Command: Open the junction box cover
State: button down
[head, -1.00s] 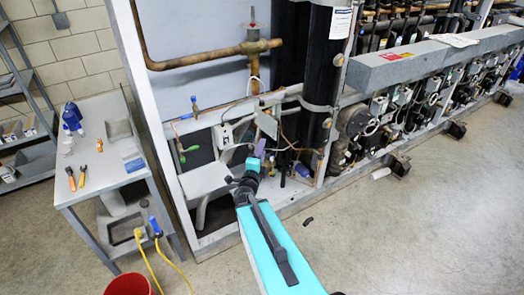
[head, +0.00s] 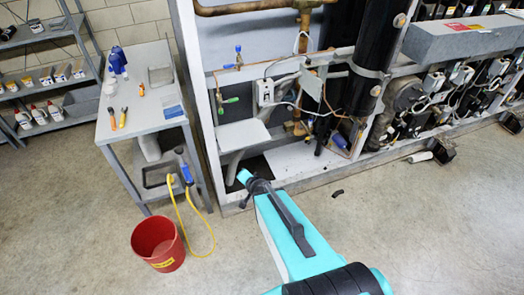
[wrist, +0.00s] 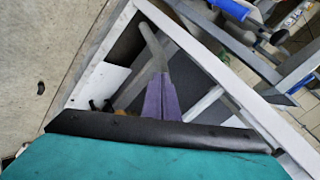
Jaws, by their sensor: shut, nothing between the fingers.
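A small pale box (head: 265,91) with wires running from it is mounted on the rack's rail in the head view. It may be the junction box; I cannot make out its cover for certain. A thin tilted plate (head: 309,87) hangs to its right. My gripper shows in the wrist view as two purple fingers (wrist: 160,80) pressed together, with nothing between them. In the head view, my wrist is low in front of the rack, below and left of the pale box and apart from it. The fingers are hidden there.
A grey slanted panel (head: 243,135) sits below the pale box. The rack's white frame (head: 205,110) stands left of it. A grey workbench (head: 145,112), a red bucket (head: 158,243) and a yellow cord (head: 207,232) are at left.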

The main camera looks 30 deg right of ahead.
jog(key=s+a+f+n+g+y+b, duration=0.2)
jog(key=s+a+f+n+g, duration=0.2)
jog(key=s+a+f, duration=0.45)
jog(key=s+f+n+g+b, duration=0.1)
jog(key=s+f+n+g, duration=0.3)
jog(key=s, duration=1)
jog(key=s+a+f+n+g+h+b, duration=0.1)
jog(key=s+f+n+g, duration=0.3)
jog(key=s, duration=1)
notch_tip(320, 180, down, 3)
jog(key=g+b, duration=0.1)
jog(key=g, duration=0.2)
jog(key=shift+f+n+b, duration=0.15)
jog(key=shift+n+b, duration=0.15)
